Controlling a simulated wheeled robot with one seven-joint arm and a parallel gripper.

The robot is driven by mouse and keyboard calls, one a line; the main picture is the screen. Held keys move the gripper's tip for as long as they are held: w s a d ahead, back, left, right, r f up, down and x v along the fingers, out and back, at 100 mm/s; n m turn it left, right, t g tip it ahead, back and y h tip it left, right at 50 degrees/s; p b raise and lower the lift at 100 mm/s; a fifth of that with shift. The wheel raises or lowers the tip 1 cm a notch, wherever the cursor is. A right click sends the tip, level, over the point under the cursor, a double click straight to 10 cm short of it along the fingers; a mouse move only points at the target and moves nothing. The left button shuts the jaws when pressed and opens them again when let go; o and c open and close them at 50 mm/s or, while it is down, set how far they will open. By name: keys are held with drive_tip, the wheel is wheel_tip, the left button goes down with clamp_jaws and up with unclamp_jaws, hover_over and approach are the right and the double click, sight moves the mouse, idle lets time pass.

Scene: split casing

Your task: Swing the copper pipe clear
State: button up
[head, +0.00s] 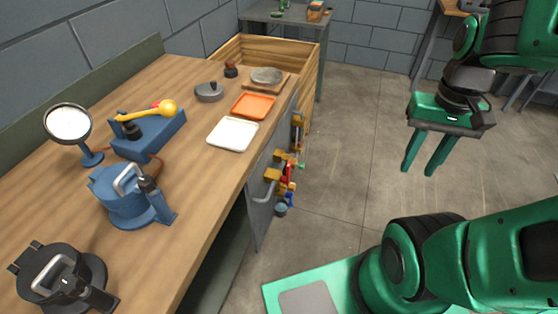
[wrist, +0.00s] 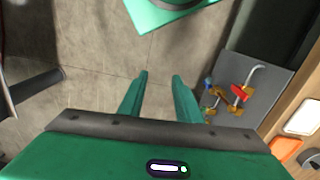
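My gripper (head: 419,168) is open and empty, held over the floor to the right of the workbench (head: 190,205), well apart from it. In the wrist view its two fingers (wrist: 160,77) are parted with nothing between them. A thin copper-brown curved piece (head: 157,165) shows on the bench between a blue box and a blue round casing (head: 124,197). It is partly hidden, and I cannot tell for sure that it is the copper pipe. A dark round casing (head: 75,270) with a handle stands nearer on the bench.
The blue box (head: 165,135) carries a yellow ball-ended lever (head: 166,108). A round mirror (head: 68,123) stands beside it. White (head: 232,134) and orange (head: 254,106) trays lie near the bench edge. A grey side panel (head: 262,200) bears a pipe and fittings. The floor (head: 345,150) is clear.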

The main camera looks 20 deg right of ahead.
drive_tip(key=shift+w, duration=0.5)
drive_tip(key=w+f+n, duration=0.3)
drive_tip(key=w+n, duration=0.3)
drive_tip(key=w, duration=0.3)
drive_tip(key=n+t+y, duration=0.2)
drive_tip(key=n+y, duration=0.2)
drive_tip(key=n, duration=0.9)
approach(285, 172)
drive_tip(key=x, duration=1.1)
drive_tip(key=shift+w+d, duration=0.2)
drive_tip(key=shift+w, duration=0.1)
drive_tip(key=shift+c, duration=0.3)
